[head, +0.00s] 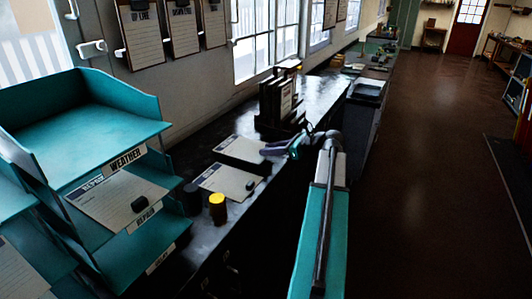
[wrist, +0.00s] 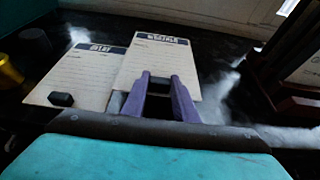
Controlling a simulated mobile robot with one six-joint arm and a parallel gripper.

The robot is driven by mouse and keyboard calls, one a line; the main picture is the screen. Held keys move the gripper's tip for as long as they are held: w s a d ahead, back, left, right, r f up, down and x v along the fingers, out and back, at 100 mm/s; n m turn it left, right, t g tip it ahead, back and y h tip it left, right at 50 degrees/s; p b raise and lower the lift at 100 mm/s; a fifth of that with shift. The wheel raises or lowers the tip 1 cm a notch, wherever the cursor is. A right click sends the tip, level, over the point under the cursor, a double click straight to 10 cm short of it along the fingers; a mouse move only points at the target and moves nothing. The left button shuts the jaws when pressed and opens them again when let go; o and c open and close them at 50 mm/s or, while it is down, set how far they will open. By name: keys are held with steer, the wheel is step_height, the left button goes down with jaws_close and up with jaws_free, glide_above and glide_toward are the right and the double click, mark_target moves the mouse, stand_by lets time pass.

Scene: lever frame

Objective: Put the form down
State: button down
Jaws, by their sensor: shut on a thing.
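My gripper (head: 267,150) reaches over the dark counter (head: 318,92). Its purple fingers (wrist: 158,80) are shut on the near edge of a cream form (wrist: 158,58) with a dark heading strip. This form also shows in the head view (head: 240,148), left of the fingers. It looks level, flat on the counter or just above it; I cannot tell which. A second cream form (wrist: 80,75) lies beside it to the left, with a small black block (wrist: 61,99) on its near corner. The held form's near edge is partly hidden by the fingers.
A teal tray stack (head: 85,120) with labelled shelves stands at the left; one shelf holds a form. A yellow-topped pot (head: 217,208) and a dark pot (head: 193,198) stand nearby. A dark rack of upright books (head: 277,105) stands beyond the gripper. Clipboards (head: 180,22) hang above.

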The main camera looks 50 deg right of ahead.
mark_target(266, 162)
steer(key=shift+w+d+f, duration=0.1)
steer(key=shift+w+d, duration=0.05)
steer(key=shift+w, duration=1)
steer(key=shift+f, duration=0.1)
steer(key=shift+f+p, duration=1)
steer(key=shift+f, duration=0.65)
steer(key=c, duration=1.4)
jaws_free()
steer(key=shift+f, duration=0.1)
steer(key=b+v, duration=0.3)
steer(key=v, duration=0.9)
